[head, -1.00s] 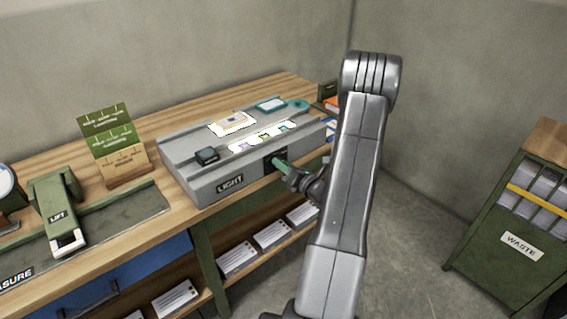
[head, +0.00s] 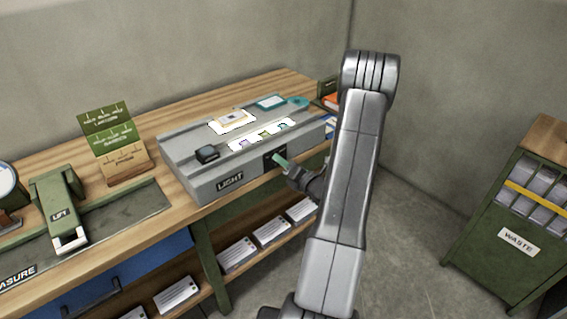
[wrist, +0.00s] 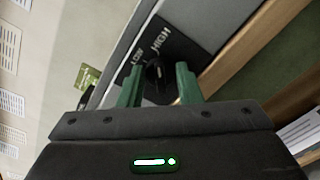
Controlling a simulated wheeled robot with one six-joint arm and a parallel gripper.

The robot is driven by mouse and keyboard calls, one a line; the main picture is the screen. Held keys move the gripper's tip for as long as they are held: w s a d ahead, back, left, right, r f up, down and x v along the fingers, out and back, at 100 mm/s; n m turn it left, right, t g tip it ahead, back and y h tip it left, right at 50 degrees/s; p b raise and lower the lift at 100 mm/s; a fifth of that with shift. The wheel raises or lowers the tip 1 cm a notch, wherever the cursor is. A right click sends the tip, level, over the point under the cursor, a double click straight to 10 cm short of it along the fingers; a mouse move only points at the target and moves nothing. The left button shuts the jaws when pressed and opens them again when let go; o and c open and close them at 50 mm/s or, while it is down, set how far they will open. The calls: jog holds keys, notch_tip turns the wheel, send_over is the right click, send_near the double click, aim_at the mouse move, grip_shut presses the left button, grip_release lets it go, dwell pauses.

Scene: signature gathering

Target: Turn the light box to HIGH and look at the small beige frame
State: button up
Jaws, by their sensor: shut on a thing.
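The grey light box (head: 205,188) stands on the wooden bench, with a LIGHT label on its front. The small beige frame (head: 236,118) lies on a lit white patch on top of it. My gripper (wrist: 159,80) has its green fingers shut on the black knob (wrist: 158,70) on the box's front. The dark plate behind the knob carries the words LOW and HIGH. The knob's exact pointing is too small to tell. In the head view my gripper (head: 281,161) is at the box's front face, and the fingers partly hide the knob.
A small dark block (head: 207,154), a lit strip with several coloured pieces (head: 263,136) and a teal frame (head: 271,102) are on the box. A green LIFT device (head: 58,205) and a card stand (head: 112,143) are to the left. A WASTE cabinet (head: 518,243) stands at right.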

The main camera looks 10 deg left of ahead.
jog(key=o, duration=0.9)
jog(key=shift+o, duration=0.2)
jog(key=b+v, duration=0.1)
jog(key=v, duration=1.3)
jog(key=shift+a, duration=0.1)
jog(key=x, duration=1.3)
jog(key=shift+w+a+p, duration=0.3)
jog(key=shift+p, duration=0.15)
jog(key=shift+d, duration=0.1)
